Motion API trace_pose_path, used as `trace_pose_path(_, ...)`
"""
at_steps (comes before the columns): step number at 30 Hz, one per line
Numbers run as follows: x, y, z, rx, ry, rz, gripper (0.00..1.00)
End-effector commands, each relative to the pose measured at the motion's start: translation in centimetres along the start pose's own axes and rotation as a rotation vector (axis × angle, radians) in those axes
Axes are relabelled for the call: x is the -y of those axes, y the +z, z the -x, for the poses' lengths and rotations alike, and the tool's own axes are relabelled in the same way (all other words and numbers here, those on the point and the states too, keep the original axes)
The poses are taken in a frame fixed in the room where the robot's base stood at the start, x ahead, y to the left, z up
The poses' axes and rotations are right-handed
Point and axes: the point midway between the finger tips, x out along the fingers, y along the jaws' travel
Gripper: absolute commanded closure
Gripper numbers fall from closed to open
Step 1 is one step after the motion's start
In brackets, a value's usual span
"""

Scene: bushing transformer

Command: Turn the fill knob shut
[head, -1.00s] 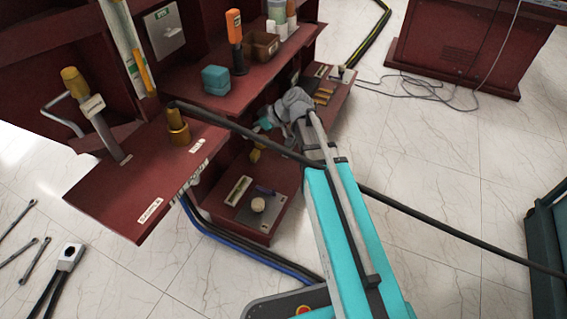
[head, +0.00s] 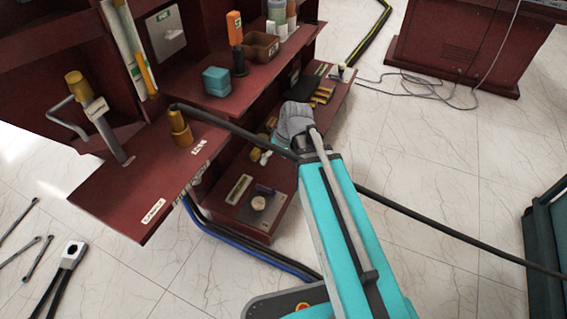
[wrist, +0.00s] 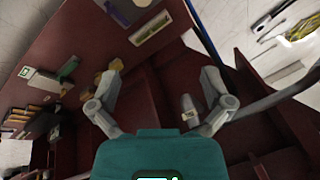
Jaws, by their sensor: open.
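My gripper (wrist: 160,76) is open and empty in the wrist view, with its two grey fingers spread wide. Yellow-brass knob-like fittings (wrist: 107,82) show on the dark red panel beside the left fingertip; I cannot tell whether one is the fill knob or whether the finger touches it. In the head view my wrist hides most of the gripper, by the lower red shelf. A brass fitting (head: 179,130) stands on the upper left shelf beside a small label too small to read. A cream round knob (head: 258,203) sits on a grey plate on the lower shelf.
A black cable (head: 232,127) crosses the scene at my arm. A grey cylindrical part (wrist: 188,108) lies between the fingers' line of view. A teal box (head: 216,80) and an orange-topped tool (head: 235,30) stand on the upper shelf. The tiled floor at right is mostly free.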

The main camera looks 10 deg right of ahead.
Motion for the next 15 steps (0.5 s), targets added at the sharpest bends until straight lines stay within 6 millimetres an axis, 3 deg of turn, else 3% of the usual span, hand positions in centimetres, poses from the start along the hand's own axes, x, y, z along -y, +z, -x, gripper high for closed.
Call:
trace_pose_path(6, -0.5, 2.2, 0.4, 0.058, 0.082, -0.109, 0.00)
trace_pose_path(15, -0.9, 3.3, 0.7, 0.086, 0.135, -0.175, 0.00)
